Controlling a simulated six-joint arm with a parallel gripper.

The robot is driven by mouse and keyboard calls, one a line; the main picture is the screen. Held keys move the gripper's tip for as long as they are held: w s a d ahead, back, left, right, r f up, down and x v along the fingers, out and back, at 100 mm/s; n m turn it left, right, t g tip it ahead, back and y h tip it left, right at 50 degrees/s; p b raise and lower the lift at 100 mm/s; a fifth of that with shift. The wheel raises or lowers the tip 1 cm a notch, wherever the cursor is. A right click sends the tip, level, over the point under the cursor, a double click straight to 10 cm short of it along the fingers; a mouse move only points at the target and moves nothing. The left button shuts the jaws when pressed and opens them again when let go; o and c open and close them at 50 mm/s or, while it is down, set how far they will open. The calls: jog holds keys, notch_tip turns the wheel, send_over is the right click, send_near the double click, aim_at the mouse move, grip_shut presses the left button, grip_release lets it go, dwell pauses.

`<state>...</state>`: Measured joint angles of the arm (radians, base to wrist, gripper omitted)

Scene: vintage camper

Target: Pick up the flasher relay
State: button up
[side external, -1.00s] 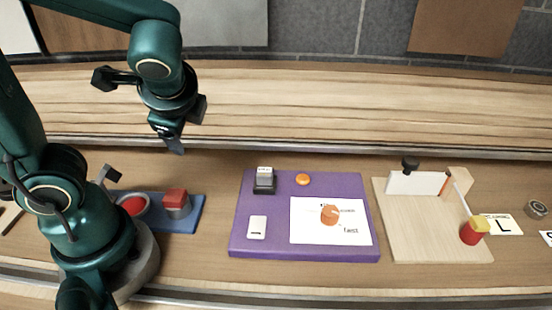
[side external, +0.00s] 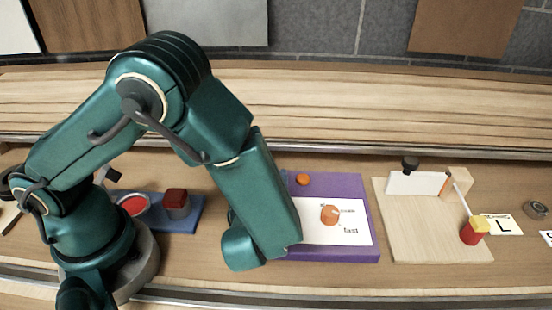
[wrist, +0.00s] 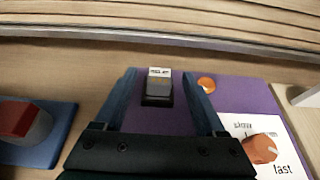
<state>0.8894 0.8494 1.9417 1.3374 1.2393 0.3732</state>
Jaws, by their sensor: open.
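The flasher relay (wrist: 158,86) is a small grey block with a white label on top, standing in a black socket on a purple board (wrist: 236,93). In the side view my arm hides the relay; the board (side external: 357,187) shows only in part. My gripper (wrist: 160,76) is open and empty. In the wrist view its two fingers lie left and right of the relay's line, with the relay framed between the tips. I cannot tell how far above it they are. The gripper is hidden behind my arm in the side view.
An orange button (side external: 303,179) and an orange knob (side external: 330,215) on a white card share the board. A blue plate (side external: 195,208) with a red-topped block (side external: 176,202) is at left.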

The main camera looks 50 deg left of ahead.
jog(key=shift+x, duration=2.4)
grip_shut()
